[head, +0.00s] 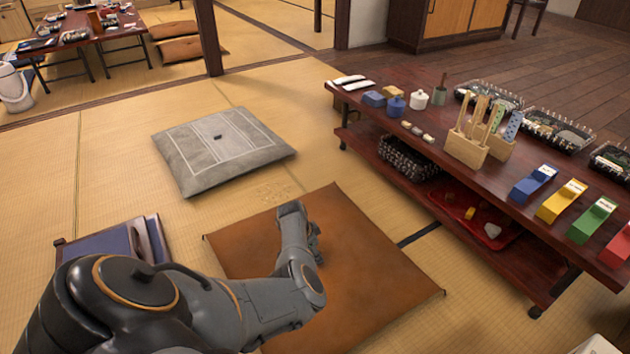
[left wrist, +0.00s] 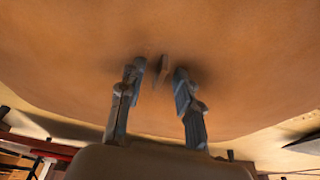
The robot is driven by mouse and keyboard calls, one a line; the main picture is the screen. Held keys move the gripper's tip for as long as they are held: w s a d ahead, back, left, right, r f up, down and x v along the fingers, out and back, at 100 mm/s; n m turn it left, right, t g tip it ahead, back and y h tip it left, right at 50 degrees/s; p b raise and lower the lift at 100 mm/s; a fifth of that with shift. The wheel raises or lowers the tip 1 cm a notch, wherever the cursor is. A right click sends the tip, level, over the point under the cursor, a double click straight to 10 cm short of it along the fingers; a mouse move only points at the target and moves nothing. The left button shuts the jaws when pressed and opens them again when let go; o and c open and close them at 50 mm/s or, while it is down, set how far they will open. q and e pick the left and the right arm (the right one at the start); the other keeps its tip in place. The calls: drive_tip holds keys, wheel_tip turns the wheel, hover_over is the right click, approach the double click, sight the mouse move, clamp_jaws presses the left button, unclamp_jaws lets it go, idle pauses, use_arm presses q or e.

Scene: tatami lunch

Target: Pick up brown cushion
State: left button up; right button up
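The brown cushion (head: 375,265) lies flat on the tatami in the lower middle of the head view. My left arm reaches over it and hides part of its left side. My left gripper (head: 314,247) is low over the middle of the cushion, partly hidden by its own wrist. In the left wrist view the cushion (left wrist: 230,60) fills the upper part. The two fingers of my left gripper (left wrist: 160,85) are apart there, with a small dark tuft of the cushion between them. I cannot tell whether the fingertips touch the cloth. My right gripper is not in view.
A grey cushion (head: 180,165) lies behind the brown one. A long low table (head: 480,185) with condiment boxes, jars and trays stands at the right, close to the cushion. A blue-topped item (head: 95,246) lies at left. Tatami (head: 110,165) is clear at far left.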

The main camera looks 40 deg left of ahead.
use_arm(q)
drive_tip(key=shift+c, duration=0.4)
clamp_jaws()
drive_tip(key=shift+w+a+r, duration=0.1)
drive_tip(key=shift+r, duration=0.05)
drive_tip(key=shift+r, duration=0.1)
